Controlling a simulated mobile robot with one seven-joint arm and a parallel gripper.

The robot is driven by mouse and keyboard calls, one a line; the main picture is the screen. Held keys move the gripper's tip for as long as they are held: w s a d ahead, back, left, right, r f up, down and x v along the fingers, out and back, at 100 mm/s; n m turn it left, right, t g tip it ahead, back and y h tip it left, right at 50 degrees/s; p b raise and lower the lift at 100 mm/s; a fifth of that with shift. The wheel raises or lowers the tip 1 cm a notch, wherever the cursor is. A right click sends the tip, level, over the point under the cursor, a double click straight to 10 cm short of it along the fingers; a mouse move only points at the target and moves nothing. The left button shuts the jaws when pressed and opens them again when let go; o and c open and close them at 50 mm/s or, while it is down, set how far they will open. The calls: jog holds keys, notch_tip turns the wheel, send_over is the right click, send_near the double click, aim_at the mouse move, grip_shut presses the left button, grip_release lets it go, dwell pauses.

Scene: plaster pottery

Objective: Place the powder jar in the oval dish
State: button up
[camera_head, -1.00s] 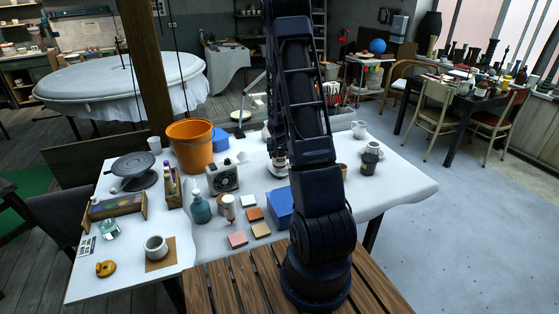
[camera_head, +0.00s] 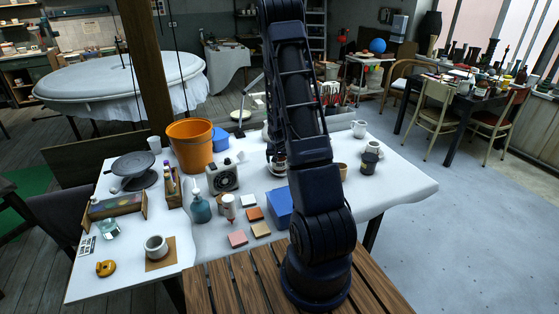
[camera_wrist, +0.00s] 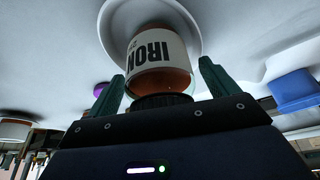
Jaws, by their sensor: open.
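The powder jar (camera_wrist: 158,50), orange-brown with a white label reading "IRON", stands in a pale dish (camera_wrist: 196,28) in the wrist view. Its dark lid (camera_wrist: 162,100) faces my gripper. My gripper (camera_wrist: 160,82) is open, with one green finger on each side of the jar and a visible gap to each. In the head view the dish (camera_head: 278,171) shows only partly behind my arm. The jar and fingertips are mostly hidden there.
A blue box (camera_head: 279,206), clay tiles (camera_head: 260,230) and a grey fan-like box (camera_head: 223,178) stand left of my arm. An orange bucket (camera_head: 191,146) is farther left. A dark jar (camera_head: 369,163) and white cups stand at right. The table's right front is clear.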

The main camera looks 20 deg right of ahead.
jog(key=shift+r, duration=0.1)
jog(key=s+a+r, duration=0.2)
jog(key=s+r, duration=0.3)
jog(key=r, duration=0.5)
jog(key=s+a+r+n, duration=0.1)
jog(key=s+a+r, duration=0.2)
jog(key=s+r, duration=0.45)
jog(key=s+a+r, duration=0.2)
jog(key=s+r, duration=0.2)
jog(key=r, duration=0.7)
jog(key=s+a+r+n, duration=0.1)
jog(key=s+a+r, duration=0.1)
jog(key=s, duration=0.5)
jog(key=s+a+r+n+y, duration=0.1)
jog(key=s+a+r, duration=0.1)
jog(key=s+r, duration=0.2)
jog(key=s+a+r+n, duration=0.1)
jog(key=s+a+r, duration=0.1)
jog(key=s, duration=0.8)
jog(key=shift+a+r+t+y, duration=0.3)
jog(key=shift+r+y, duration=0.1)
jog(key=shift+r, duration=0.35)
